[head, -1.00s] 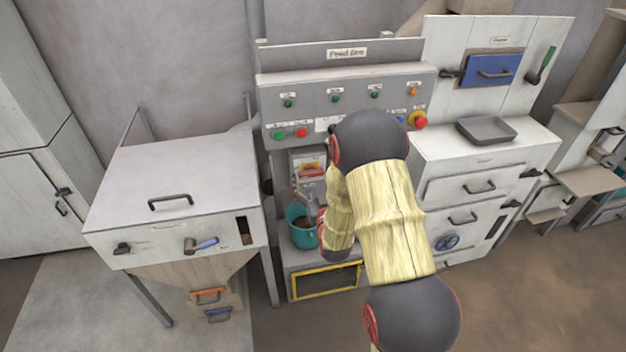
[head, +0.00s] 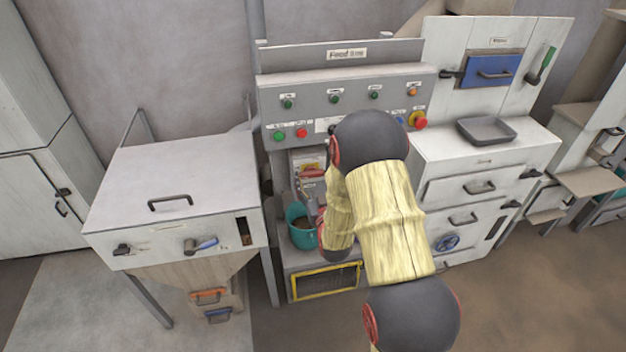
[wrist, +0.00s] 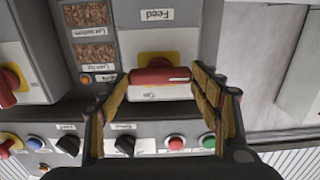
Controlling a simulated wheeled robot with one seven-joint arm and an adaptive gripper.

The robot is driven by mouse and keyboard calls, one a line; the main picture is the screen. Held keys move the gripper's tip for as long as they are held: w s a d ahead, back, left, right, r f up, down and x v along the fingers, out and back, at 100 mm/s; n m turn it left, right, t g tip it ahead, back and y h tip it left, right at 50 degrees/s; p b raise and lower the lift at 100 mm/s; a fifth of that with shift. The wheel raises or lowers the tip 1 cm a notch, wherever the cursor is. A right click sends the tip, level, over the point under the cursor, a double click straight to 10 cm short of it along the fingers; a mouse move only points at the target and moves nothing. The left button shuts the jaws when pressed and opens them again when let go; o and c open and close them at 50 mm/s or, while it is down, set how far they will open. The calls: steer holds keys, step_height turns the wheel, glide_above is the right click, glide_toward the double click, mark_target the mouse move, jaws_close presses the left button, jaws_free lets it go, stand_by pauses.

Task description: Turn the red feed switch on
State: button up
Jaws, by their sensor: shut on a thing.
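The red feed switch (wrist: 160,76) is a bar-shaped red handle on a yellow plate, on a pale panel marked Feed (wrist: 157,14), which shows upside down in the wrist view. Its bar lies level across the picture. My gripper (wrist: 163,78) has one finger at each end of the bar and is shut on it. In the head view a red and yellow switch area (head: 312,170) shows small in the bay under the console. My own arm hides most of my gripper there.
In the wrist view another red switch (wrist: 8,85) is at the left, and a row of buttons and black knobs (wrist: 125,140) lies close below my fingers. In the head view a teal bucket (head: 300,236) stands in the bay beside my arm.

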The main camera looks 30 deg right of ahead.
steer(key=shift+m+b, duration=0.3)
steer(key=shift+b, duration=0.1)
steer(key=shift+c, duration=0.4)
steer(key=m+b, duration=0.2)
steer(key=m, duration=0.1)
steer(key=shift+f+b, duration=0.1)
steer(key=shift+b, duration=0.3)
steer(key=m+b, duration=0.4)
steer(key=m, duration=0.1)
steer(key=m+b, duration=0.3)
steer(key=m, duration=0.1)
steer(key=shift+d+m, duration=0.1)
steer(key=shift+m, duration=0.3)
steer(key=shift+m+b, duration=1.4)
steer(key=shift+m, duration=0.9)
steer(key=o, duration=1.1)
steer(key=shift+o, duration=0.3)
